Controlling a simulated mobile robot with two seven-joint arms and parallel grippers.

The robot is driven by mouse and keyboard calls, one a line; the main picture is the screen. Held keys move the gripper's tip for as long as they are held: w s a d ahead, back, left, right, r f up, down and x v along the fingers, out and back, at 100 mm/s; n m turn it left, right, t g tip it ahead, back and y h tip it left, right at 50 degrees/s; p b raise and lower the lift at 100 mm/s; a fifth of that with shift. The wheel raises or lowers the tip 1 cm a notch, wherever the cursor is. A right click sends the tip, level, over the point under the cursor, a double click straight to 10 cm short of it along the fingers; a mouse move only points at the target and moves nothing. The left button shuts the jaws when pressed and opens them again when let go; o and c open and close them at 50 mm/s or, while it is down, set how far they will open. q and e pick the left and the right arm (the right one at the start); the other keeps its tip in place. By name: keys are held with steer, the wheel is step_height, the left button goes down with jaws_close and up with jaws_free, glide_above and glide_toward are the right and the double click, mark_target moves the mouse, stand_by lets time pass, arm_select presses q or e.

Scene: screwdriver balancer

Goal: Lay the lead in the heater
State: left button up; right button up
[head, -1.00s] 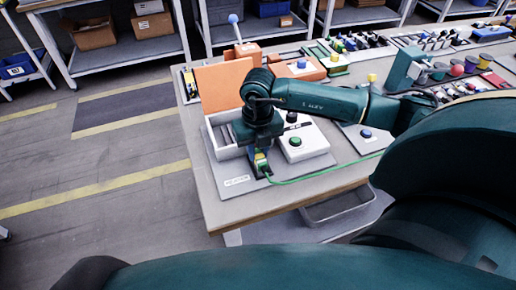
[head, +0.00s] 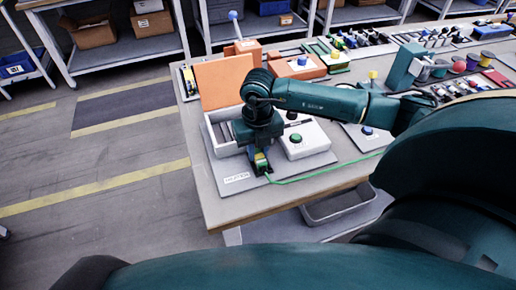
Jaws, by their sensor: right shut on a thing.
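The heater is a white open box (head: 224,145) on a grey base plate (head: 258,182) at the near left of the bench. Its orange lid (head: 222,82) stands open at the back. My right gripper (head: 262,168) points down at the front of the heater, shut on the green lead (head: 320,175). The lead runs from the gripper to the right over the plate and bench. My right wrist hides part of the box, and the held end of the lead is hard to make out. I do not see my left gripper.
A white control box with a green button (head: 296,138) stands right of the heater. A blue button unit (head: 367,131) is farther right. Orange units (head: 300,65), tools and spools fill the back of the bench. A grey tray (head: 340,204) hangs under the front edge.

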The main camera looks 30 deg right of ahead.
steer(key=o, duration=1)
step_height(320, 180, up, 13)
steer(key=shift+r+b, duration=0.1)
steer(key=shift+b, duration=0.2)
